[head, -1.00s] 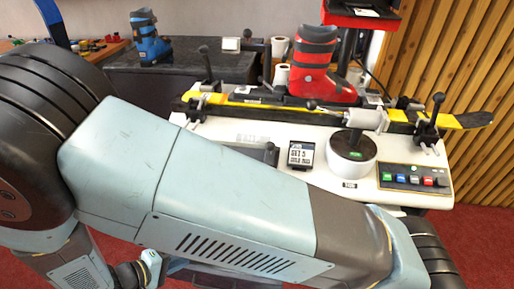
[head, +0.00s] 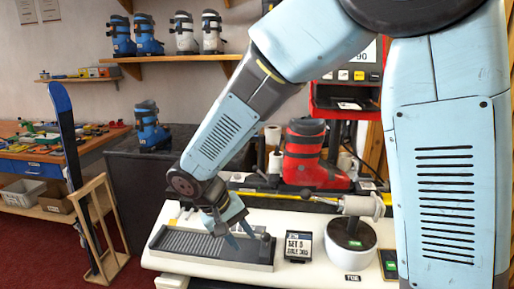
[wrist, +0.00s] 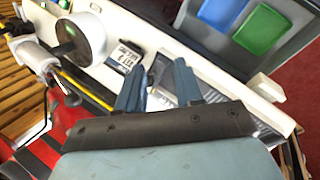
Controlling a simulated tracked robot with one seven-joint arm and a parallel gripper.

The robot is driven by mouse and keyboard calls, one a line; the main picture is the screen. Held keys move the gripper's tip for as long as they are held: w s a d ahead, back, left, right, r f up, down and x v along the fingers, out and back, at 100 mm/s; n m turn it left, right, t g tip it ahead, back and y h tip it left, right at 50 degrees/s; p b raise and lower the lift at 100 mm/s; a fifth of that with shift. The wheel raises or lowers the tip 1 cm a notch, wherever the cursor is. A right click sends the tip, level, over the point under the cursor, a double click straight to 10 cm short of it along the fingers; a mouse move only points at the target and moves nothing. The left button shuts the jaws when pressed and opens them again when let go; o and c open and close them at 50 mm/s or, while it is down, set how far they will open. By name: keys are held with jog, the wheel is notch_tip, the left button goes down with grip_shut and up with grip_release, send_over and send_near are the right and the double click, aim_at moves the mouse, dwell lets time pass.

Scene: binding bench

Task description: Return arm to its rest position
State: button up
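My gripper (head: 247,236) hangs at the end of my folded arm, over the left part of the white bench (head: 335,268), above or near a grey ribbed tray (head: 200,247). In the wrist view its two blue-grey fingers (wrist: 158,84) stand apart with a gap between them. Nothing shows held in the gap. A red ski boot (head: 308,155) stands behind, on the yellow ski (head: 285,197). My upper arm hides the bench's right end.
A round white device (head: 350,245) with a lever stands right of the display. A dark counter (head: 135,185) holds a blue boot (head: 150,128). At left, a blue ski (head: 68,140) leans by a wooden stand (head: 100,230). Green and blue bins (wrist: 262,30) show in the wrist view.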

jog(key=d+r+m+y, duration=0.35)
jog(key=d+r, duration=0.75)
jog(key=d, duration=0.5)
jog(key=s+d+r+t, duration=0.2)
jog(key=s+d+r, duration=0.1)
jog(key=s+d, duration=0.1)
jog(key=s+d+r+m+t+y, duration=0.1)
jog(key=s+d+r+t, duration=0.1)
jog(key=d, duration=0.5)
jog(key=shift+s+d+r, duration=0.25)
jog(key=shift+s+r, duration=0.5)
jog(key=shift+s, duration=0.4)
jog(key=shift+m+y, duration=0.25)
